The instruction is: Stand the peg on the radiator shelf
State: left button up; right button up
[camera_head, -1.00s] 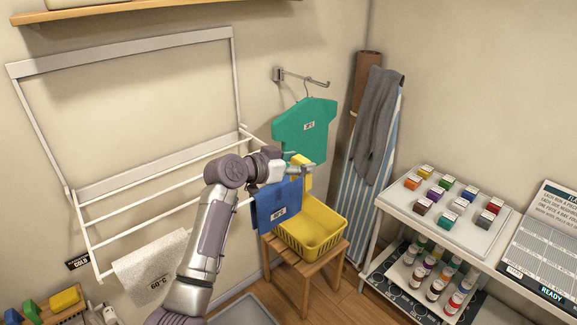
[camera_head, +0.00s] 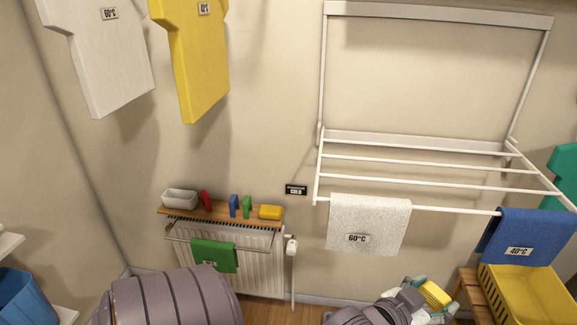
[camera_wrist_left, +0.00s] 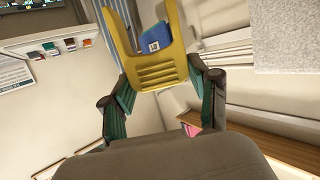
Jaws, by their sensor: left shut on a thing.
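The yellow peg (camera_head: 436,293) is in my left gripper (camera_head: 428,307), low at the right in the head view, below the drying rack and left of the yellow basket. In the left wrist view the two fingers of the gripper (camera_wrist_left: 158,88) close on both sides of the peg (camera_wrist_left: 160,72), whose two prongs point away from the palm. The radiator shelf (camera_head: 188,213) is a wooden board above the white radiator (camera_head: 262,245), well left of the gripper and apart from it. My right gripper is not in view.
On the shelf are a white bowl (camera_head: 180,198), red (camera_head: 205,200), blue (camera_head: 234,206) and green (camera_head: 247,207) pieces, and a yellow block (camera_head: 270,212). A green cloth (camera_head: 213,254) hangs below. The drying rack (camera_head: 420,180) holds a white towel (camera_head: 368,222) and blue cloth (camera_head: 527,235).

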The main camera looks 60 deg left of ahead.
aim_at(215, 213)
jog(key=i+j+u, duration=0.1)
jog(key=u, duration=1.95)
jog(key=i+l+u, duration=0.15)
jog(key=i+l, duration=0.4)
jog(key=i+l+u, duration=0.1)
jog(key=i+l, duration=0.4)
jog(key=l, duration=0.1)
